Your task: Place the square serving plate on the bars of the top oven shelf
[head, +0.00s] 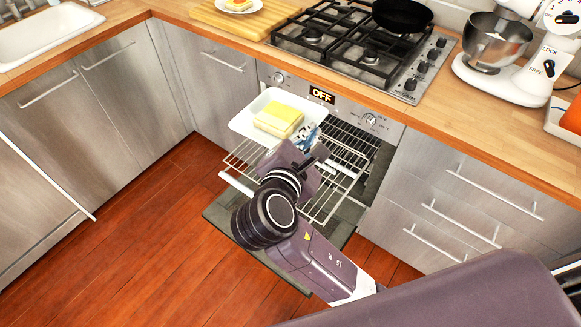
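The square serving plate (246,128) is white with a raised rim and bears a yellow block (278,120). It is in front of the oven's control panel, above the pulled-out top oven shelf (325,205), a wire rack. Its far edge overlaps the panel in the picture. My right gripper (309,136) is at the plate's right edge and appears shut on that rim; the wrist partly hides its fingers. I cannot tell whether the plate's underside touches the bars. My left gripper is not in view.
The oven door (222,213) is folded down under the rack. The hob (362,45) with a black pan (402,14) is above the oven. A stand mixer (505,60) is on the right counter, a cutting board (243,18) on the left. The wooden floor is clear.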

